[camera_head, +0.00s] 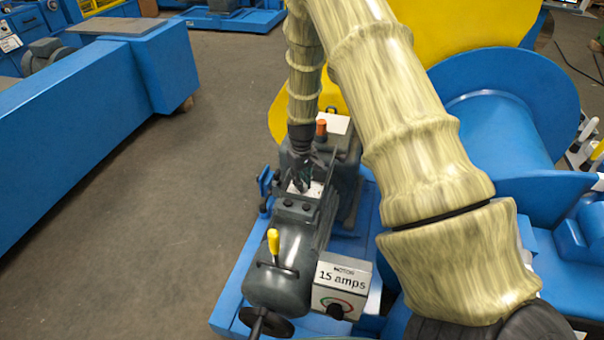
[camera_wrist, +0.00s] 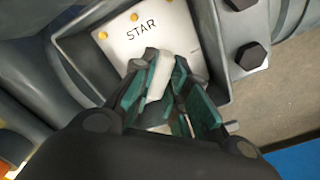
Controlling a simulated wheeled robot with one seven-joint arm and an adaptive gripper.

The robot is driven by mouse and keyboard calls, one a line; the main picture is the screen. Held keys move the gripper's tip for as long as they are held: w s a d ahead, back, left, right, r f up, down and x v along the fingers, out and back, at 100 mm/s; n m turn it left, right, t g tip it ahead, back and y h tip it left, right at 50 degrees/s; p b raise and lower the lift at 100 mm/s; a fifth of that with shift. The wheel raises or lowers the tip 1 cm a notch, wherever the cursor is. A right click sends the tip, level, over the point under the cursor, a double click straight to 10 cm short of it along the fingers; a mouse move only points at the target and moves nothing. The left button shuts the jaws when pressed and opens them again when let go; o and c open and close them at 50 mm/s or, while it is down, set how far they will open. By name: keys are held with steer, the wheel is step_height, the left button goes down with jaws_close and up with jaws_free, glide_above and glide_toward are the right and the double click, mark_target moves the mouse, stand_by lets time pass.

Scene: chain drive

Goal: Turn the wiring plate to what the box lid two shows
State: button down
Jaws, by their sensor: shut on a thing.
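The wiring plate (camera_wrist: 140,38) is white, with "STAR" and several orange dots on it. It sits inside a dark grey open box (camera_wrist: 78,62) in the wrist view. In the head view the plate (camera_head: 312,190) is a small white patch on the grey machine, partly behind my gripper. My gripper (camera_wrist: 164,75), with teal finger pads, is shut on a pale upright tab (camera_wrist: 158,82) at the plate. In the head view my gripper (camera_head: 303,182) points down into the box. The plate's lower part is hidden by the fingers. I cannot make out any marking on a box lid.
A grey meter box (camera_head: 343,285) reads "15 amps" beside the grey motor (camera_head: 285,285). A yellow-handled lever (camera_head: 273,242) and an orange button (camera_head: 321,127) stand up nearby. A blue bench (camera_head: 90,120) is at left. The floor between is clear.

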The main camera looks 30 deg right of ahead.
steer(key=m+p, duration=0.1)
steer(key=m, duration=0.1)
steer(key=m+p, duration=0.2)
steer(key=shift+r+m, duration=0.2)
steer(key=shift+m, duration=0.1)
steer(key=m+p, duration=0.2)
steer(key=m, duration=0.2)
steer(key=shift+w+f+m+p, duration=0.1)
steer(key=shift+f+m+p, duration=0.05)
steer(key=shift+m+p, duration=0.25)
steer(key=c, duration=1.4)
jaws_free()
step_height(320, 180, up, 12)
steer(key=shift+f, duration=0.1)
